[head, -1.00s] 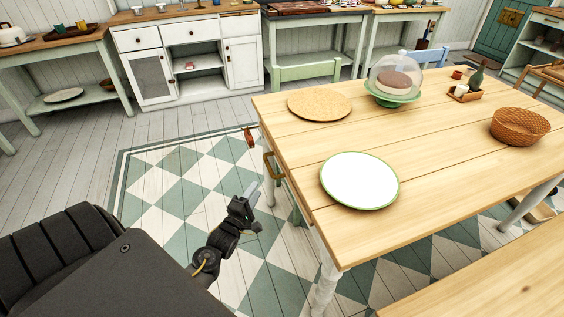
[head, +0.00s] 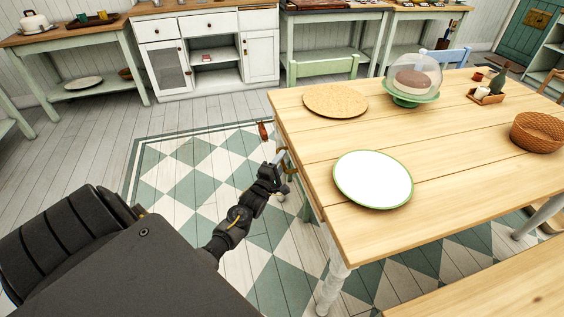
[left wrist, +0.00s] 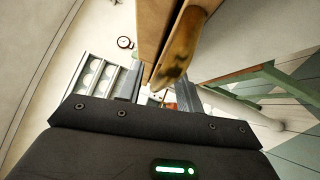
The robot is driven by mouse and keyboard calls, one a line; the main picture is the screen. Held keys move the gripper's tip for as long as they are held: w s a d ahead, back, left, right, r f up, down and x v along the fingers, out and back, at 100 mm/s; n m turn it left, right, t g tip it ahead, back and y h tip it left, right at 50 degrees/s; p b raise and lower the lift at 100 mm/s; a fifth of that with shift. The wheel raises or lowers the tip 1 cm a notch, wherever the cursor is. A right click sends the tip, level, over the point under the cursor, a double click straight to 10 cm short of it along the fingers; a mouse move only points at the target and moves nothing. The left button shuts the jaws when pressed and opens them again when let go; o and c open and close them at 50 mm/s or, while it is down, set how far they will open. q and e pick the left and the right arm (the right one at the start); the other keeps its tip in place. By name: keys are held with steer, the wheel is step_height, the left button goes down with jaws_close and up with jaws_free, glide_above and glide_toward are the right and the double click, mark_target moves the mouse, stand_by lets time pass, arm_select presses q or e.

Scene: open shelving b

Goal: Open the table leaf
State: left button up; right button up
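The wooden table (head: 440,165) has a pale plank top and fills the right of the head view. A brass-coloured handle (head: 291,166) is on its near left end, partly hidden by my left gripper. My left gripper (head: 283,163) is at this handle, with its fingers apart. In the left wrist view the handle (left wrist: 181,45) shows large beside the table's wooden edge, just beyond the fingers (left wrist: 160,95). I cannot tell whether the fingers touch it. My right gripper is in neither view.
On the tabletop are a white plate (head: 372,179), a round cork mat (head: 335,101), a cake stand with a glass dome (head: 413,80) and a woven basket (head: 540,132). A bench (head: 480,285) stands at lower right.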

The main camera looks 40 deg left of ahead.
arm_select(q)
steer(key=shift+w, duration=0.1)
jaws_close()
stand_by(0.4)
